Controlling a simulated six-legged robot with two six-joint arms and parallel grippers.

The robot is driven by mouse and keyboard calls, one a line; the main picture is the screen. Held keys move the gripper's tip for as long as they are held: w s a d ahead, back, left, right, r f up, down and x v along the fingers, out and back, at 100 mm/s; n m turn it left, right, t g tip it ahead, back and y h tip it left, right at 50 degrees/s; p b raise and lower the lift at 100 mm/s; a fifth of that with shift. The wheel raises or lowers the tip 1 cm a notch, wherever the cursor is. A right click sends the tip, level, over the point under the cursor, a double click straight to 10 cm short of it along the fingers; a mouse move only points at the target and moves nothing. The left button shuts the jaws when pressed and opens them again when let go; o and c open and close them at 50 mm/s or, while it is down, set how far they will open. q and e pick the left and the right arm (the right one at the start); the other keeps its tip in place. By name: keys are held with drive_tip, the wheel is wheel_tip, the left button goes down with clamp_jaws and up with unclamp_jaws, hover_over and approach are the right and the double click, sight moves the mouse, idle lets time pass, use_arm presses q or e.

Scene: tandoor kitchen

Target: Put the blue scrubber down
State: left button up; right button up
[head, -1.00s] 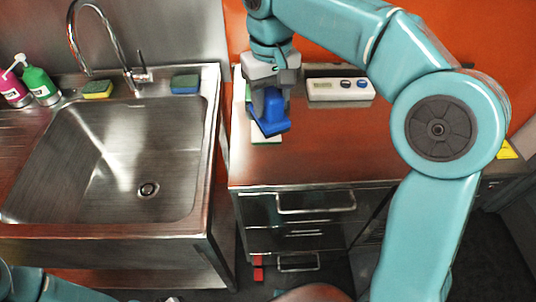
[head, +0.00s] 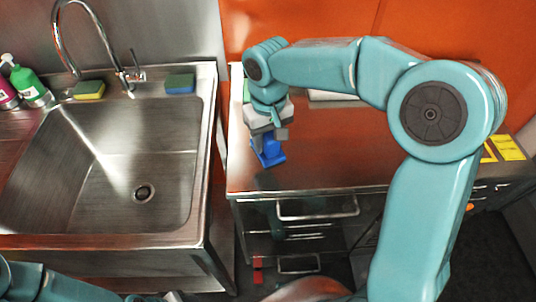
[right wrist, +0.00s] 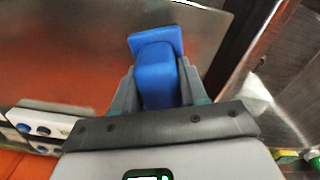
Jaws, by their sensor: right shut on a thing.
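My right gripper (head: 268,136) is shut on the blue scrubber (head: 268,154), near the left front part of the steel-edged counter (head: 325,160). In the right wrist view the scrubber (right wrist: 157,72) sits between both fingers (right wrist: 155,92), its wider blue end pointing away from the gripper. The counter's reddish, shiny top shows around it. I cannot tell whether the scrubber touches the counter. My left gripper is out of view; only part of that arm shows at bottom left.
A white device with knobs (right wrist: 38,128) lies behind the gripper, mostly hidden in the head view. The sink (head: 100,170) is left across a gap, with two sponges (head: 89,90) (head: 180,84) on its back rim. Yellow notes (head: 508,148) are at right. The counter's middle is clear.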

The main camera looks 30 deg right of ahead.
sight(268, 155)
drive_tip(key=shift+s+a+f, duration=0.15)
drive_tip(key=shift+f, duration=0.45)
drive_tip(key=shift+w+f, duration=0.15)
drive_tip(key=shift+f, duration=1.15)
drive_tip(key=shift+w+f, duration=0.1)
drive_tip(key=shift+f, duration=1.15)
drive_tip(key=shift+f, duration=0.2)
drive_tip(key=o, duration=0.9)
drive_tip(key=shift+o, duration=0.2)
wheel_tip(268, 155, up, 12)
drive_tip(key=shift+r, duration=0.25)
drive_tip(key=shift+s, duration=0.15)
